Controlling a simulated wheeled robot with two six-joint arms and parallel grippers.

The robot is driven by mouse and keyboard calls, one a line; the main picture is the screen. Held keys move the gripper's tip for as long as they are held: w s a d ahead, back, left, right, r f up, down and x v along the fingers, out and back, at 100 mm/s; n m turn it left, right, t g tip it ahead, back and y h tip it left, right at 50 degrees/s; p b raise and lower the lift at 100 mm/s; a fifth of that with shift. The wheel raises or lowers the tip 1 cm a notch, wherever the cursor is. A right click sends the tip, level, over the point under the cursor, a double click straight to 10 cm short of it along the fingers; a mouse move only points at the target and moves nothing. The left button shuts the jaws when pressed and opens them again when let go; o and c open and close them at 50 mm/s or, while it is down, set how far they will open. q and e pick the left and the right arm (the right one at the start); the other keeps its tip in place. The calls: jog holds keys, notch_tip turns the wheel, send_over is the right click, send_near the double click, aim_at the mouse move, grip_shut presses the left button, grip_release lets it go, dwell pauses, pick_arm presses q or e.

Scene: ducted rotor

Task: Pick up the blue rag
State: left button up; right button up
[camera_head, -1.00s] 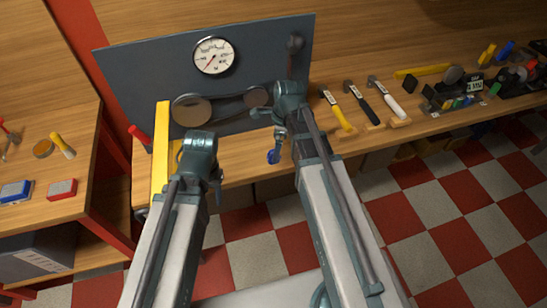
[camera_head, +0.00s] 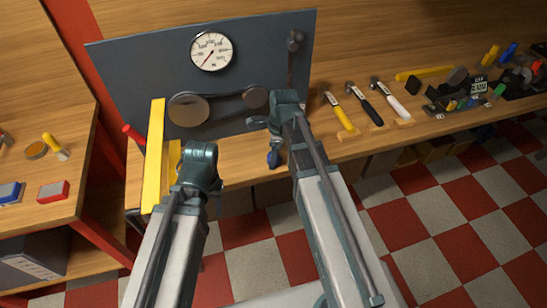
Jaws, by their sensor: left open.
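I cannot make out a blue rag for certain. A small blue thing (camera_head: 274,158) shows at the front edge of the workbench, just left of my right arm; it is too small to tell whether it is cloth or part of my arm. My left gripper (camera_head: 214,188) is at the end of the left arm, in front of the bench by the yellow upright, mostly hidden behind its own wrist; it is open and holds nothing that I can see. My right arm's end (camera_head: 284,108) is over the bench before the grey panel; its fingers cannot be made out.
A grey panel (camera_head: 130,75) with a gauge (camera_head: 211,51) and belt pulleys stands on the bench. A yellow upright (camera_head: 153,155) is beside my left arm. Hammers (camera_head: 365,104) lie to the right. A left table holds a blue block (camera_head: 10,193) and red block (camera_head: 53,191). Checkered floor is clear.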

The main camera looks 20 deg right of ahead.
jog(key=c, duration=0.4)
jog(key=shift+o, duration=0.2)
notch_tip(320, 180, up, 10)
jog(key=p, duration=1)
